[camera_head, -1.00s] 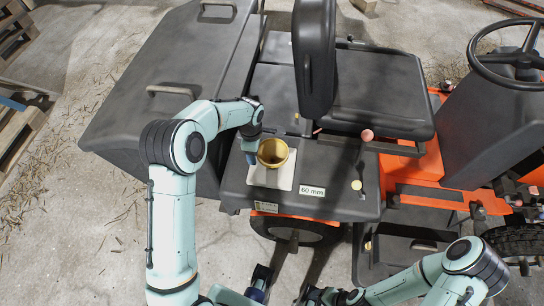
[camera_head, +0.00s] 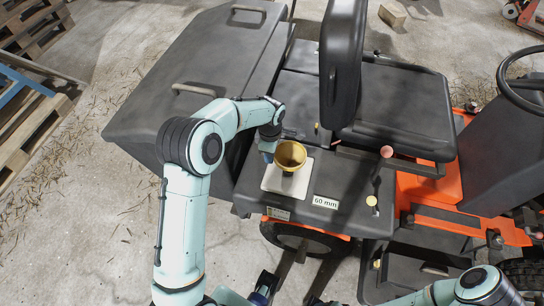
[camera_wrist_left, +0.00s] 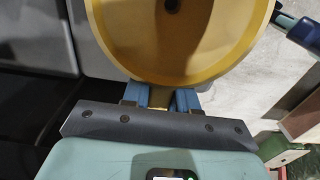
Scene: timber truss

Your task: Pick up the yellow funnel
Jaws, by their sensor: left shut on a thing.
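The yellow funnel (camera_head: 291,155) is upright, mouth up, over a pale square pad (camera_head: 271,184) on the mower's dark rear deck. My left gripper (camera_head: 268,153) reaches in from the left and is shut on the funnel's side. In the left wrist view the funnel (camera_wrist_left: 180,55) fills the upper middle, and the blue fingertips of the left gripper (camera_wrist_left: 162,98) close on a yellow part below its rim. A dark patch shows under the funnel; I cannot tell for certain whether its lower end touches the pad. My right gripper is not clearly visible.
A "60 mm" label (camera_head: 325,202) and a knobbed lever (camera_head: 386,152) are right of the pad. The black seat (camera_head: 343,60) stands behind it. A large dark box (camera_head: 225,65) lies behind my left arm. Pallets (camera_head: 30,125) are at far left.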

